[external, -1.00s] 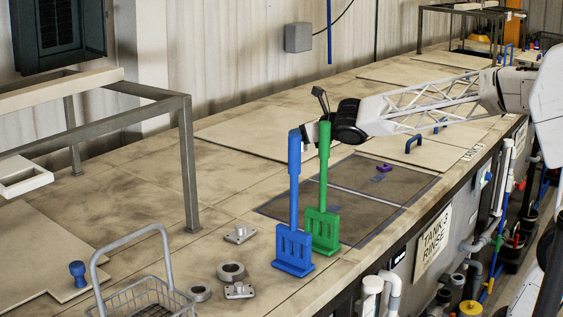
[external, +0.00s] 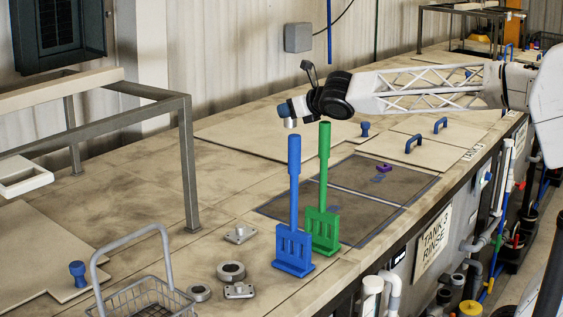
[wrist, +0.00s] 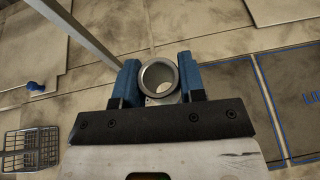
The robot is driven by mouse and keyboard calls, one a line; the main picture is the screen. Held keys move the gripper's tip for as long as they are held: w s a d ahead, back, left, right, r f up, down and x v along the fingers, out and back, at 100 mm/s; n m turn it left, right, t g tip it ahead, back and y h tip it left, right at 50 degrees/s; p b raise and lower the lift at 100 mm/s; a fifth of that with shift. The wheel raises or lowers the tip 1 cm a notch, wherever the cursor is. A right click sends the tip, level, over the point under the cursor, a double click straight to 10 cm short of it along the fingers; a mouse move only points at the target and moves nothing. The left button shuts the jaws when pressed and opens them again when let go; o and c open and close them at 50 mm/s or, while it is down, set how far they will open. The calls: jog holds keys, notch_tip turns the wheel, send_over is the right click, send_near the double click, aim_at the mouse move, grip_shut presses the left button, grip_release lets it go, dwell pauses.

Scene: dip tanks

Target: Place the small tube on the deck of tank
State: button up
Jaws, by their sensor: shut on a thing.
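My gripper (external: 291,108) is raised above the tan deck (external: 225,190), behind and above the blue paddle. Its blue fingers are shut on a small grey tube (external: 291,123), which hangs just below them. In the wrist view the tube shows as a metal ring (wrist: 158,92) between the two blue fingers (wrist: 158,78), its open end towards the camera. The deck shows beneath it, clear of the tube.
A blue paddle (external: 294,245) and a green paddle (external: 323,228) stand upright. Loose grey fittings (external: 231,271) and a wire basket (external: 150,298) are front left. A metal frame (external: 188,165) stands left. Dark blue-outlined panels (external: 350,200) lie right. Bare deck lies between frame and panels.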

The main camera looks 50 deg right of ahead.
jog(key=s+a+n+y, duration=0.3)
jog(key=a+n+y, duration=0.15)
jog(key=a, duration=2.45)
jog(key=s+a+f+n+g+y, duration=0.1)
jog(key=a+f+y, duration=0.1)
jog(key=f, duration=1)
jog(key=s+a+f+n+g+y, duration=0.1)
jog(key=s+a+f+n+y, duration=0.1)
jog(key=f, duration=1.1)
jog(key=shift+a, duration=0.25)
jog(key=shift+w+a+f, duration=0.25)
jog(key=shift+w+a, duration=1)
jog(key=shift+w, duration=1.1)
jog(key=shift+w+a+f, duration=0.25)
jog(key=shift+w+a, duration=1.05)
jog(key=shift+w, duration=1)
jog(key=shift+w+a+f, duration=0.25)
jog(key=shift+w+a, duration=1)
jog(key=shift+w, duration=1.1)
jog(key=shift+f, duration=1.7)
